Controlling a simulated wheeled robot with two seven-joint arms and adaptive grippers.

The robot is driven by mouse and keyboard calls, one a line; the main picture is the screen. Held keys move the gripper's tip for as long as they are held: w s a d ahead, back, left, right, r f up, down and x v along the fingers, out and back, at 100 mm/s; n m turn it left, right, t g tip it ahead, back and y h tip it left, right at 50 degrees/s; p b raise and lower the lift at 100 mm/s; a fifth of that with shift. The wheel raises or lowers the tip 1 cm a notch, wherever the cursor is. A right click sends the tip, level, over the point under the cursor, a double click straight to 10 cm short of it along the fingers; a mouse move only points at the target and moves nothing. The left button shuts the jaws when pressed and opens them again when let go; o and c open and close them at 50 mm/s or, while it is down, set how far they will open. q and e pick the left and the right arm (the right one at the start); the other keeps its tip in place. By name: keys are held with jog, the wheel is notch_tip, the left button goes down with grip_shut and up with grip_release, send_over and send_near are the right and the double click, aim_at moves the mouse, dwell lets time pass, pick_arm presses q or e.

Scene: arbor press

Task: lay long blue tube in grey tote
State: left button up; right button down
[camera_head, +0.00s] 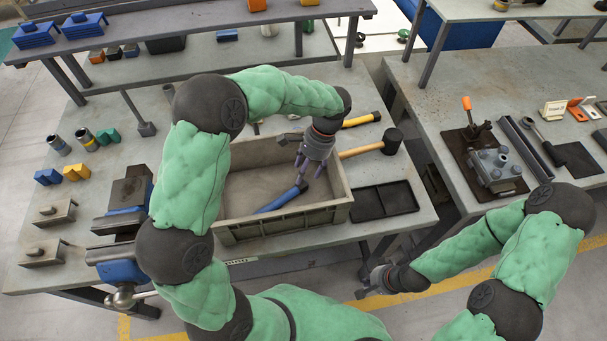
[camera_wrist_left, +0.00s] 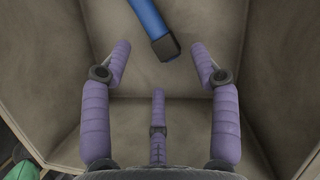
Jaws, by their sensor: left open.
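The long blue tube (camera_head: 281,199) lies inside the grey tote (camera_head: 290,222), slanting across its floor with its dark end towards the upper right. In the left wrist view the tube (camera_wrist_left: 147,22) shows its dark end beyond my fingertips, and the tote's inner wall (camera_wrist_left: 200,122) surrounds the view. My left gripper (camera_head: 302,176) is over the tote, above the tube's dark end. It is open and empty, its purple fingers apart; the fingers show in the left wrist view (camera_wrist_left: 162,55). My right gripper (camera_head: 364,287) hangs low in front of the tables, and its fingers are too small to read.
A shelf (camera_head: 200,22) spans the back.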

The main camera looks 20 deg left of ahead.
pick_arm(q)
jog(key=p+v, duration=0.1)
jog(key=v, duration=0.8)
jog(key=shift+d+r+p, duration=0.15)
jog(key=shift+p, duration=0.25)
jog(key=shift+w, duration=0.1)
